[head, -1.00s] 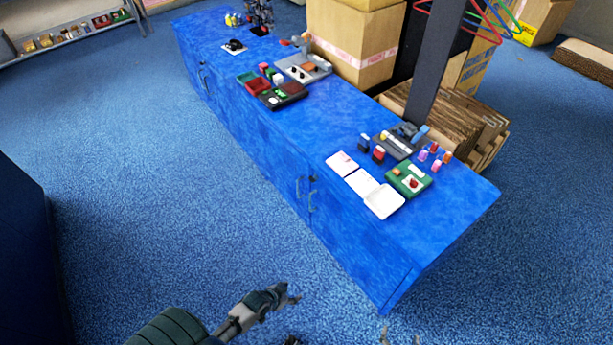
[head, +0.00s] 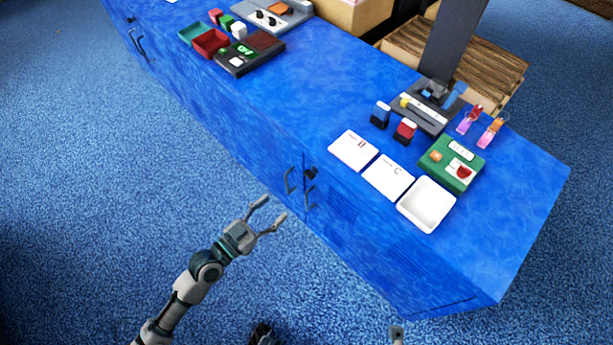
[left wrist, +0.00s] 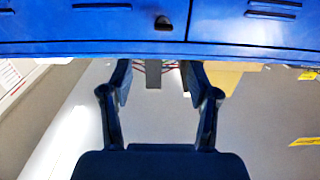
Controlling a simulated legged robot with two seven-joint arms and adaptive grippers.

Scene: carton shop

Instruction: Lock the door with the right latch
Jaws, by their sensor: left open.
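The blue counter's front (head: 345,228) has two dark handles, a left one (head: 290,181) and a right one (head: 310,197), near a door seam. A small black piece (head: 311,172), possibly the latch, sits just above the right handle at the top edge. A small dark piece also shows on the blue front in the left wrist view (left wrist: 163,22); I cannot tell if it is the same one. My left gripper (head: 275,207) is open and empty, in front of the handles and apart from them.
On the counter top are white cards (head: 353,150), a white tray (head: 427,188) at the front edge, a green box (head: 452,150) and a dark stand (head: 437,123). A dark post (head: 452,40) rises behind. The blue carpet (head: 90,210) in front is clear.

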